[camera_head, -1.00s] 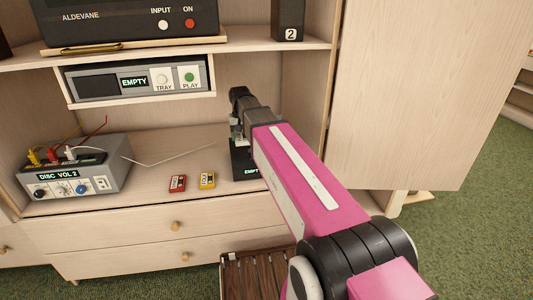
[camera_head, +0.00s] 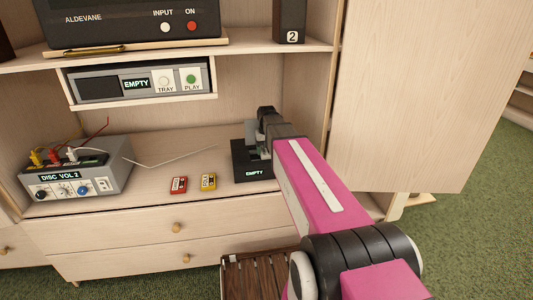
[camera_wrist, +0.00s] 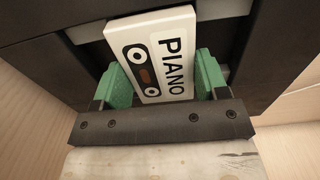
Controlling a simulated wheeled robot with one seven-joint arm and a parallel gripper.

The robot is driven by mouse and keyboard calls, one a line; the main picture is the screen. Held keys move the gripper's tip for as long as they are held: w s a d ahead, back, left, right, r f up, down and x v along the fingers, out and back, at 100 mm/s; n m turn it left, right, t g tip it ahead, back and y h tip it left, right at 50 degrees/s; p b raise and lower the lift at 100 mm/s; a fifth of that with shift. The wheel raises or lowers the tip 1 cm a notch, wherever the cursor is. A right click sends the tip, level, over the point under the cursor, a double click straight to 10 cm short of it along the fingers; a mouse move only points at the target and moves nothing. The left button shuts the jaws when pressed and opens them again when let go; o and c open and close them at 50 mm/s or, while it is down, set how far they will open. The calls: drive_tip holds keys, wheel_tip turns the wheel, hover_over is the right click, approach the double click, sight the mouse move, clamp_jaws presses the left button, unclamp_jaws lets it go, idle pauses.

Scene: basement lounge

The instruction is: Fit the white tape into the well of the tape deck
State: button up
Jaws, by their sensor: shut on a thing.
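The white tape (camera_wrist: 152,52), marked PIANO with a black cassette drawing, stands between the green finger pads of my gripper (camera_wrist: 164,82) in the wrist view. My gripper is shut on it, and its far end lies over the dark deck. The tape deck (camera_head: 252,174) is a black box with a lit EMPTY label on the cabinet shelf. In the head view my gripper (camera_head: 254,140) is at the top of the deck, and my arm hides the deck's right side. I cannot tell how far the tape is in the well.
A grey disc box (camera_head: 78,170) with cables stands farther left, with a thin wire (camera_head: 165,161) reaching right. A tray player (camera_head: 138,82) hangs above. An open cabinet door (camera_head: 400,100) is at right.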

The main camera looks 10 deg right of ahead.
sight(267, 151)
drive_tip(key=shift+f, duration=0.75)
drive_tip(key=shift+f, duration=0.15)
drive_tip(key=o, duration=0.9)
drive_tip(key=shift+o, duration=0.2)
wheel_tip(267, 151, up, 12)
